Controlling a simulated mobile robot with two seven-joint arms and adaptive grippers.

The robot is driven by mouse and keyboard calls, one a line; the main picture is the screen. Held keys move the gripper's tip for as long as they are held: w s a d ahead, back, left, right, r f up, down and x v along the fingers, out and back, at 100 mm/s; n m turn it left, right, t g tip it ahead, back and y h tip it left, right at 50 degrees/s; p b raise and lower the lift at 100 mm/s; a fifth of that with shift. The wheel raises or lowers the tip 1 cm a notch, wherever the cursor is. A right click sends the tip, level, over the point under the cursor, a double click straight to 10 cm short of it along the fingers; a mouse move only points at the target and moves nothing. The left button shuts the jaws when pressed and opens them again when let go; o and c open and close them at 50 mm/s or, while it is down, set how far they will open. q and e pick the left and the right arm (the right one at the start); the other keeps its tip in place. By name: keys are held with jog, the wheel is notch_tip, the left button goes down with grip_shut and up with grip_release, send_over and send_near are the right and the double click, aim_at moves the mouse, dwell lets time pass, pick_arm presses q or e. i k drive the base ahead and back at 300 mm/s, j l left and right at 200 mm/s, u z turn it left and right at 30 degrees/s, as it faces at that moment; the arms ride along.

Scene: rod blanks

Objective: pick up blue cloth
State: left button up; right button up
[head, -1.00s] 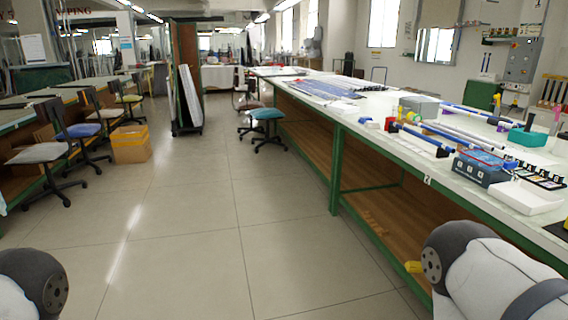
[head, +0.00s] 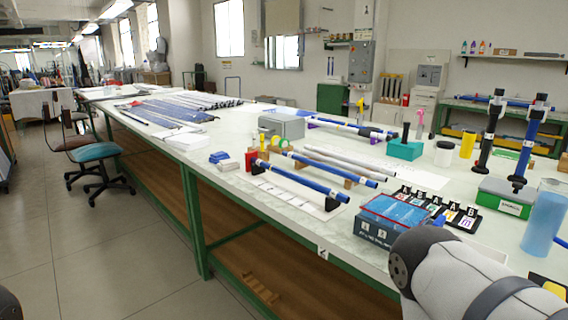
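A small blue folded item (head: 219,157), which looks like the blue cloth, lies on the long worktable (head: 375,245) near its front edge. It is left of a red block (head: 251,160) and next to a small white block. It is too small to make out its fabric. Neither of my grippers is in view. Part of my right arm shows at the lower right, in front of the table, and a sliver of my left arm shows at the lower left edge.
Blue rods (head: 302,181) lie on supports on the table. A blue-topped box (head: 393,218), a grey box (head: 281,124), a teal block (head: 404,149) and a light blue cylinder (head: 543,223) stand there too. A teal chair (head: 94,152) stands left. The floor at lower left is clear.

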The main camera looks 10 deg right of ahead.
aim_at(214, 158)
jog(key=z, duration=2.3)
jog(key=u, duration=2.3)
jog(key=i+j, duration=0.35)
jog(key=i+j+u, duration=0.15)
jog(key=i+j, duration=0.15)
jog(key=i, duration=0.25)
